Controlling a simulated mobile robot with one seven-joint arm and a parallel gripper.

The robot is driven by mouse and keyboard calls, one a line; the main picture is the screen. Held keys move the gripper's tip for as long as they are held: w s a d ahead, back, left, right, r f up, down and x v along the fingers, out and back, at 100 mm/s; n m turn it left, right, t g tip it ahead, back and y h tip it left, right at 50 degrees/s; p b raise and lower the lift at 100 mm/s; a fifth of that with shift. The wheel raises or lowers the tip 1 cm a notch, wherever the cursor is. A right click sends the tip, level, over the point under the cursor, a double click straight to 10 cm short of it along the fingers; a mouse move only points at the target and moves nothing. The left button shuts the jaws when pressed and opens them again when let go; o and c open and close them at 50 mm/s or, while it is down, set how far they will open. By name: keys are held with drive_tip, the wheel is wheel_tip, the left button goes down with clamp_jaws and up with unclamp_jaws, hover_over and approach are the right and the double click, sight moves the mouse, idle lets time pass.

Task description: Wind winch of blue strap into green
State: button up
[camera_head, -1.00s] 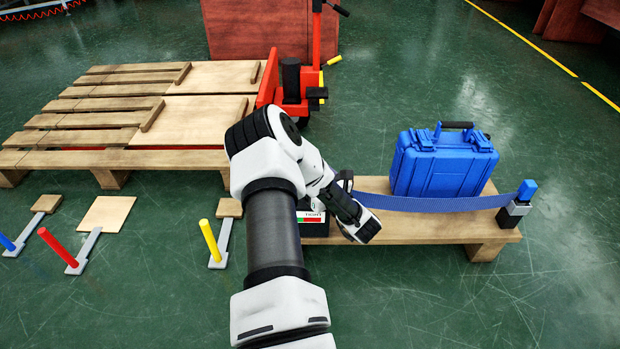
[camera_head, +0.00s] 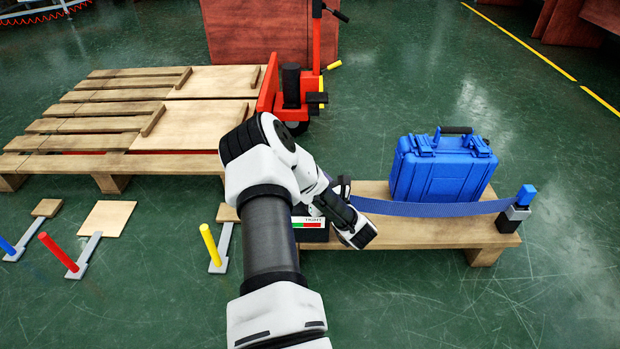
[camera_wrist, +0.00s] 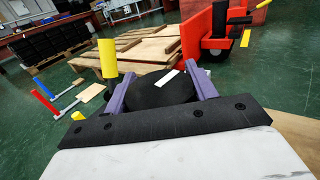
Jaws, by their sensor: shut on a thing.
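The blue strap (camera_head: 430,208) runs across the front of a blue case (camera_head: 443,168) on a low wooden platform (camera_head: 400,234). Its right end meets a grey and black post with a blue top (camera_head: 525,195). At its left end is the winch, mostly hidden by my arm; its indicator (camera_head: 308,222) shows a red and a green part, and I cannot make out a pointer. My gripper is at the winch. In the wrist view its two purple fingers (camera_wrist: 161,92) are shut on a dark rounded winch part (camera_wrist: 162,91) with a white mark.
Wooden pallets (camera_head: 130,160) lie at the left, with a red pallet jack (camera_head: 293,92) behind the winch. Yellow (camera_head: 210,244), red (camera_head: 58,252) and blue (camera_head: 7,245) levers stand on the floor at left. The floor at the right is clear.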

drive_tip(key=m+h+p, duration=0.1)
drive_tip(key=t+h+p, duration=0.1)
drive_tip(key=m+h+p, duration=0.1)
drive_tip(key=p, duration=0.1)
drive_tip(key=shift+r+m+t+h, duration=0.25)
drive_tip(key=shift+m+t+h, duration=0.05)
drive_tip(key=shift+t, duration=0.1)
drive_tip(key=m+h+p, duration=0.1)
drive_tip(key=h, duration=0.1)
drive_tip(key=m+t+h+p, duration=0.1)
drive_tip(key=h, duration=0.1)
drive_tip(key=shift+w+d+f+m, duration=0.1)
drive_tip(key=shift+d+m, duration=0.1)
drive_tip(key=shift+m, duration=0.2)
drive_tip(key=m+h, duration=0.1)
drive_tip(key=h+p, duration=0.1)
drive_tip(key=m+h, duration=0.1)
drive_tip(key=h, duration=0.1)
drive_tip(key=shift+d+f+m, duration=0.1)
drive_tip(key=shift+d+m, duration=0.15)
drive_tip(key=shift+m, duration=0.05)
drive_tip(key=shift+d+f+m+g+h+p, duration=0.15)
drive_tip(key=shift+m+g+h, duration=0.15)
drive_tip(key=shift+m+h, duration=0.75)
drive_tip(key=shift+d+r+m+g+h+p, duration=0.15)
drive_tip(key=shift+m+g+h, duration=0.3)
drive_tip(key=shift+h, duration=1.1)
drive_tip(key=shift+m+h, duration=0.3)
drive_tip(key=o, duration=1)
drive_tip(key=shift+d, duration=0.1)
